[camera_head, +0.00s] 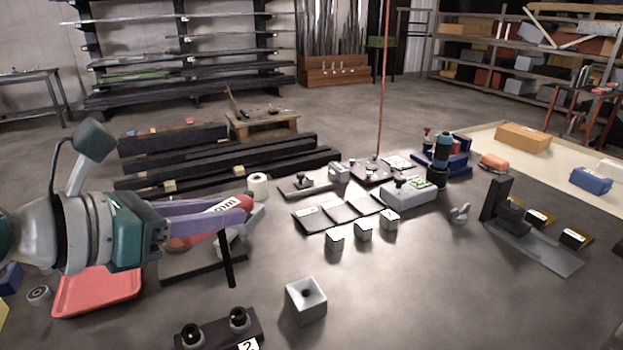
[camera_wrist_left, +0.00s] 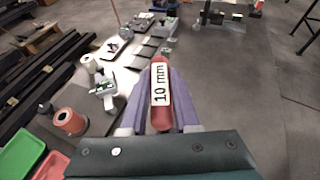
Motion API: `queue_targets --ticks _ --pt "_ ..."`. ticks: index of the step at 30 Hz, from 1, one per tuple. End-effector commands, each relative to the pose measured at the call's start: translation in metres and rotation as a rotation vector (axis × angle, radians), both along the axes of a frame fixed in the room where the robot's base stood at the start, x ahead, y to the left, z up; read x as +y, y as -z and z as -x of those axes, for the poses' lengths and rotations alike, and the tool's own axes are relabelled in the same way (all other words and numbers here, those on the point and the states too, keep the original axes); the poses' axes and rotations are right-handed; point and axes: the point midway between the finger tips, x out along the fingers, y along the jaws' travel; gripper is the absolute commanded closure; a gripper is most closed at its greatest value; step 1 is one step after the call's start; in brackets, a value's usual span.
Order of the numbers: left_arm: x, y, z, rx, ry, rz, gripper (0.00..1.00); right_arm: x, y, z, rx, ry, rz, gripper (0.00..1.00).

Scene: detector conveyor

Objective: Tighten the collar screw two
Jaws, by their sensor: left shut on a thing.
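My left gripper (camera_head: 238,210) comes in from the left with purple fingers shut on a red tool handle (camera_head: 190,240). The handle also shows in the left wrist view (camera_wrist_left: 162,122), with a white label reading "10 mm". A black rod (camera_head: 228,262) points down below the fingers; it looks like the tool's shaft, but its join is hidden. At the bottom edge, a dark block (camera_head: 222,333) marked "2" carries two black round collars (camera_head: 239,318) with small brass-coloured spots. The gripper is above and behind this block, apart from it. My right gripper is not in view.
A grey square block with a hole (camera_head: 305,300) stands right of the marked block. A red tray (camera_head: 98,291) lies at left. A white roll (camera_head: 258,186), small grey cubes (camera_head: 363,231) and dark panels (camera_head: 340,212) lie beyond. The front right floor area is clear.

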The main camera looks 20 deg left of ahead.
Motion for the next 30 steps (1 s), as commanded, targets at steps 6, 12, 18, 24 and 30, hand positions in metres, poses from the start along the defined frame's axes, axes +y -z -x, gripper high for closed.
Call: queue_targets --ticks 6,12,18,24,30 --pt "0.0 0.012 0.0 -0.002 0.001 -0.004 1.0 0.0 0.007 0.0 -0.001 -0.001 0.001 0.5" --pt "0.0 0.033 0.0 -0.001 0.001 -0.004 1.0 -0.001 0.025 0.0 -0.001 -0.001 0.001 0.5" --pt "0.0 0.052 0.0 -0.002 0.001 -0.004 1.0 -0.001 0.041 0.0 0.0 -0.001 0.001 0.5" --pt "0.0 0.046 0.0 -0.003 0.0 -0.004 1.0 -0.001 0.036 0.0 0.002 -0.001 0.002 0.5" --pt "0.0 0.049 0.0 -0.002 0.001 -0.004 1.0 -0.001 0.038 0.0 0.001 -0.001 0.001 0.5"
